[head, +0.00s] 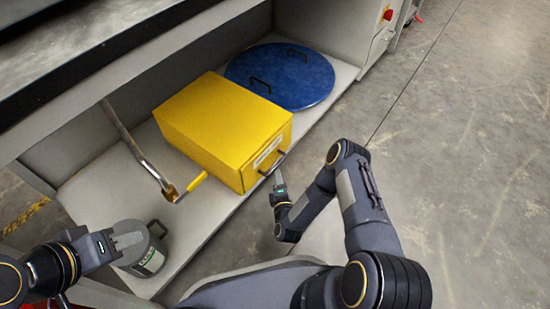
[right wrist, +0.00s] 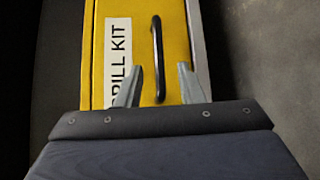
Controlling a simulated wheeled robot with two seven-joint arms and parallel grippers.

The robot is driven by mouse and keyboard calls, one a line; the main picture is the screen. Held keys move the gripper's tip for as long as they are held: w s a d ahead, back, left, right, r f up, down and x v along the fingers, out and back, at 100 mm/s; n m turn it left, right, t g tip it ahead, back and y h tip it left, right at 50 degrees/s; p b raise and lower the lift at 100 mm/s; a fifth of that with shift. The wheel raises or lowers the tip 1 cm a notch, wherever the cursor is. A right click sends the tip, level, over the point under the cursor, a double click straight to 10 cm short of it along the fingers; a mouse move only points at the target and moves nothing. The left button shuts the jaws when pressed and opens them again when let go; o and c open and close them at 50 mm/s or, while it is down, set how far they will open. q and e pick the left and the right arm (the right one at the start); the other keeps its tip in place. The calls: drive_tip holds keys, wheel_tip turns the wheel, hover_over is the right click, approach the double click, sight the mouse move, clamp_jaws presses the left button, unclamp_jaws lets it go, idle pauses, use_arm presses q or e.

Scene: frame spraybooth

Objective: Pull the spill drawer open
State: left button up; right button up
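The spill drawer is in a yellow box (head: 225,125) on the low shelf. Its front carries a white label, partly cut off, reading "...PILL KIT" (right wrist: 117,62), and a dark bar handle (right wrist: 157,60). The handle (head: 272,163) also shows in the head view. The drawer looks shut. My right gripper (head: 279,178) is just in front of the handle. In the right wrist view its fingers (right wrist: 160,86) are apart, one on each side of the handle, with gaps on both sides. My left gripper (head: 130,238) is at lower left, over a grey canister; its finger opening is unclear.
A round blue lid (head: 300,68) with handles lies behind the box. A metal bar with a yellow grip (head: 190,187) is left of the box. The grey canister (head: 148,257) stands at the shelf's front left. Open concrete floor (head: 460,150) lies to the right.

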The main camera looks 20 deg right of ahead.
sight(277, 167)
drive_tip(key=w+b, duration=0.1)
drive_tip(key=w, duration=0.1)
drive_tip(key=w+b, duration=0.1)
drive_tip(key=w, duration=0.2)
drive_tip(key=w+d+b, duration=0.1)
drive_tip(key=w, duration=0.1)
drive_tip(key=shift+w+f, duration=0.15)
drive_tip(key=shift+f, duration=0.25)
clamp_jaws()
